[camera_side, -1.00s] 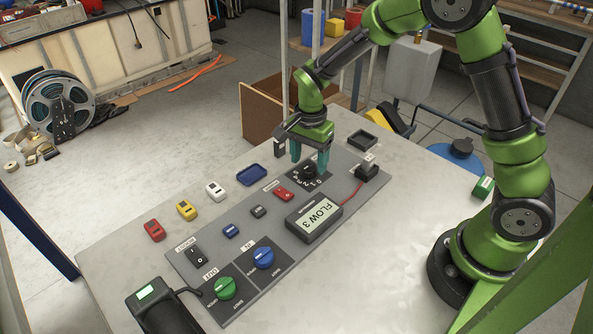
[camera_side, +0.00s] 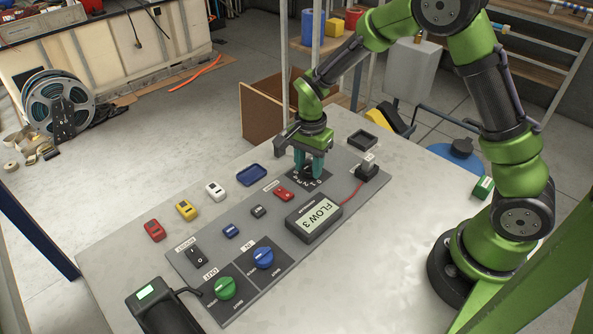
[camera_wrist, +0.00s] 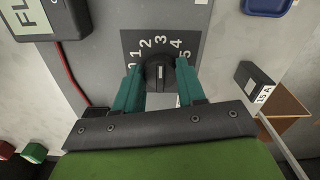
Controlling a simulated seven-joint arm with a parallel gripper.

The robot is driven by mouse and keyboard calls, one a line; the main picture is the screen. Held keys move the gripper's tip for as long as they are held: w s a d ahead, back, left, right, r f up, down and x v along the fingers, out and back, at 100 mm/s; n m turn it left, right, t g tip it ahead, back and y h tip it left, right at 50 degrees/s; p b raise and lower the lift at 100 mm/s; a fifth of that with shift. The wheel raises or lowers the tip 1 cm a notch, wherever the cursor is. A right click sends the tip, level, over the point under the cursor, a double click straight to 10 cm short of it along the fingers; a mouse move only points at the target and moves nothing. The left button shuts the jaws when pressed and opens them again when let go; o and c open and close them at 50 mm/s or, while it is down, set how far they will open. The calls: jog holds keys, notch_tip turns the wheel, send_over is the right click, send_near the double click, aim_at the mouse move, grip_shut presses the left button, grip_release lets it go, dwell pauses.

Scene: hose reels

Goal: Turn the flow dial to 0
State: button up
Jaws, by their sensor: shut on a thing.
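The flow dial (camera_wrist: 158,72) is a black round knob with a pale pointer line, on a dark plate (camera_wrist: 130,42) numbered in an arc. In the wrist view its line points up, near the 3. My gripper (camera_side: 309,172) is over the dial at the far end of the grey panel (camera_side: 195,266). In the wrist view my gripper (camera_wrist: 160,84) has its two teal fingers on either side of the knob, shut on it. In the side view the fingers mostly hide the dial. The display (camera_side: 314,217) reads FLOW 3.
A black socket block with a red cable (camera_side: 368,170) stands right of the dial. Green (camera_side: 225,288) and blue (camera_side: 263,257) knobs sit at the panel's near end.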

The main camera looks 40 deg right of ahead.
aim_at(310, 166)
jog(key=n, duration=0.4)
jog(key=shift+n, duration=0.3)
jog(key=n, duration=0.4)
jog(key=shift+s+r+n, duration=0.1)
jog(key=shift+n, duration=0.2)
jog(key=n, duration=0.4)
jog(key=shift+d+n, duration=0.1)
jog(key=shift+n, duration=2.3)
jog(key=o, duration=1.1)
jog(key=shift+c, duration=0.2)
notch_tip(310, 166, up, 17)
